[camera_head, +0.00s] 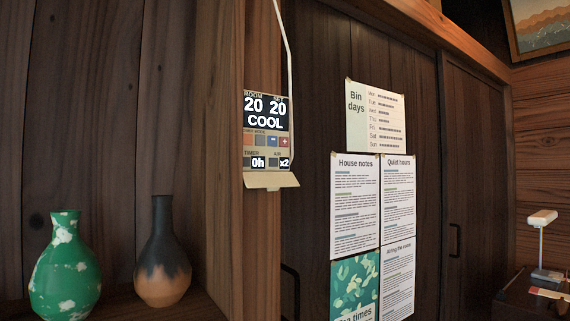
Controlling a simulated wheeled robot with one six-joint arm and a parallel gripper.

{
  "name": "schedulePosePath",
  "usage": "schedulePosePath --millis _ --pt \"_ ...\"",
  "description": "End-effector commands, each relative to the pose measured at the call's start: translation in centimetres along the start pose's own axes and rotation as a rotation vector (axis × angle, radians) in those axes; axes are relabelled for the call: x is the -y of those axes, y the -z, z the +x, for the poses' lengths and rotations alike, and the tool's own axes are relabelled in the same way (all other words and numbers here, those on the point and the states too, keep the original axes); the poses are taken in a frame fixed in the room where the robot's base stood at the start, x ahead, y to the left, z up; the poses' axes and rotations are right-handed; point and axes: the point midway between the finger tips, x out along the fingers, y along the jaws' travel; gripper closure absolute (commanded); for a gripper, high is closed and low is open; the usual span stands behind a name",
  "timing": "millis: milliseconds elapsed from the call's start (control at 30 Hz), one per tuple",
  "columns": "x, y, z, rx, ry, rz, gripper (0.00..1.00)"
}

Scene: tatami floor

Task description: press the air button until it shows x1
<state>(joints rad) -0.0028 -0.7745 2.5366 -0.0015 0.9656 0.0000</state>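A wall control panel (266,130) is fixed to a wooden post left of the middle in the head view. Its display reads 20 and 20, with COOL below. A row of small coloured buttons lies under that. At the bottom, the timer reads 0h and the air readout (285,162) shows x2. The air button (273,162) looks like a small dark square just left of the x2. A beige flap (268,181) hangs open below the panel. My gripper is not in view.
A white cable (287,40) runs up from the panel. A green vase (65,270) and a dark-necked vase (161,260) stand at lower left. Paper notices (355,200) hang on the dark doors. A white lamp (541,218) stands at far right.

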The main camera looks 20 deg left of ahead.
Motion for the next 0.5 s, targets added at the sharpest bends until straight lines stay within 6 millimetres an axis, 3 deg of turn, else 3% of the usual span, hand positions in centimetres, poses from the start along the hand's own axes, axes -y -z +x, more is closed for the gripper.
schedulePosePath --millis 33,100,500 --pt "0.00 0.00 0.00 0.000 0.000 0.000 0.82" --pt "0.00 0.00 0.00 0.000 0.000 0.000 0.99" --pt "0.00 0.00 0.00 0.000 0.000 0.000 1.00"
